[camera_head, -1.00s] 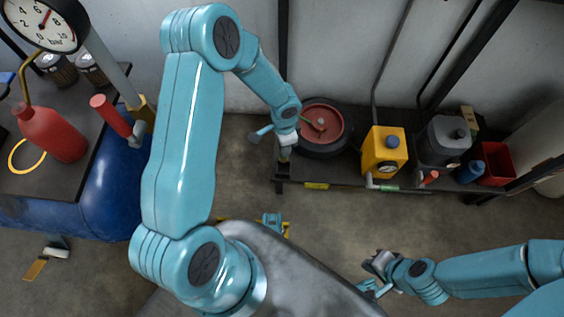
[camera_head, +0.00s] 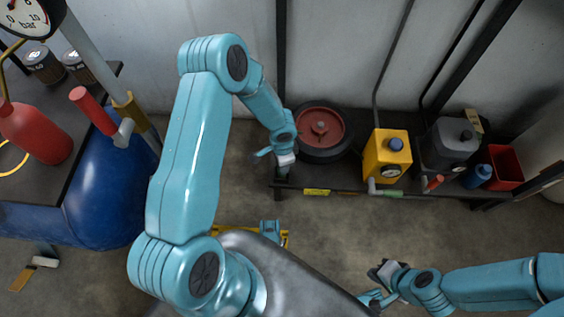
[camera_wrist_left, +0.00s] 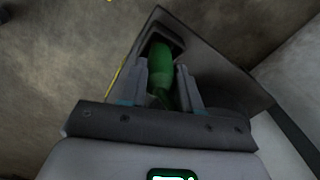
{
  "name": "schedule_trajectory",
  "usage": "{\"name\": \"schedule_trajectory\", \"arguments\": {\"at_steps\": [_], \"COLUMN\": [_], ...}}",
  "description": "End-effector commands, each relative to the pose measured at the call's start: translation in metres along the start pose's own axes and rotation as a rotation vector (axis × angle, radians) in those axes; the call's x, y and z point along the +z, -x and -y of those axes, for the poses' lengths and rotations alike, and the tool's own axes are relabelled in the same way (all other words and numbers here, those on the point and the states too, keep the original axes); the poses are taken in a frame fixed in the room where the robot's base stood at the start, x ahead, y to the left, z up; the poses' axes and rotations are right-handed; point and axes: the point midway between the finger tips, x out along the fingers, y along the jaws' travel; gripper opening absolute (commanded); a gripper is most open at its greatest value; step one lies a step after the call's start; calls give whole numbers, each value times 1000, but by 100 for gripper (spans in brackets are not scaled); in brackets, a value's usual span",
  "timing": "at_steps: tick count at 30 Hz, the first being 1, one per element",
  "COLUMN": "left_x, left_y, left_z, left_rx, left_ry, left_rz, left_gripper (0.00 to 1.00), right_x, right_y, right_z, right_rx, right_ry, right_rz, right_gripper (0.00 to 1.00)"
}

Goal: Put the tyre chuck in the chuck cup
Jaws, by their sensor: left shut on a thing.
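My left gripper (camera_wrist_left: 162,92) is shut on a green piece (camera_wrist_left: 160,66), which I take to be the tyre chuck. The piece's far end is at a dark rectangular opening (camera_wrist_left: 177,32) that looks like the chuck cup, at the corner of a dark shelf. I cannot tell how deep it sits. In the head view my left gripper (camera_head: 284,161) is by the shelf's left end, and the green piece is mostly hidden there. My right gripper (camera_head: 377,285) is low in the picture, away from the shelf. Its jaw opening is unclear.
The shelf (camera_head: 345,184) holds a red-hubbed tyre (camera_head: 321,130), a yellow unit (camera_head: 386,158), a grey canister (camera_head: 449,141), a blue bottle (camera_head: 478,176) and a red bin (camera_head: 506,168). A blue tank (camera_head: 105,205) and red bottle (camera_head: 35,134) stand left. Floor before the shelf is clear.

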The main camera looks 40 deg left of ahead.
Motion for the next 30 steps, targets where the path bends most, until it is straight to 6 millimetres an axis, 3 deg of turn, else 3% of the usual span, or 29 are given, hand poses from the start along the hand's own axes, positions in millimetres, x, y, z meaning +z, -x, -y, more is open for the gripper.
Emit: {"name": "schedule_trajectory", "arguments": {"at_steps": [1,3,14,24,30], "left_x": [0,0,0,0,0], "left_y": [-1,-1,5,81,113], "left_z": [0,0,0,0,0], "left_rx": [0,0,0,-2,-1], "left_ry": [0,0,0,0,-1], "left_rz": [0,0,0,-2,-1], "left_gripper": [39,58,58,58,58], "right_x": [0,0,1,9,12], "right_y": [-1,-1,5,34,45], "right_z": [-1,0,2,18,23], "right_rx": [0,0,0,-2,-3], "right_ry": [-1,-1,1,22,30], "right_rz": [-1,0,2,23,30], "right_gripper": [0,0,0,0,0]}}
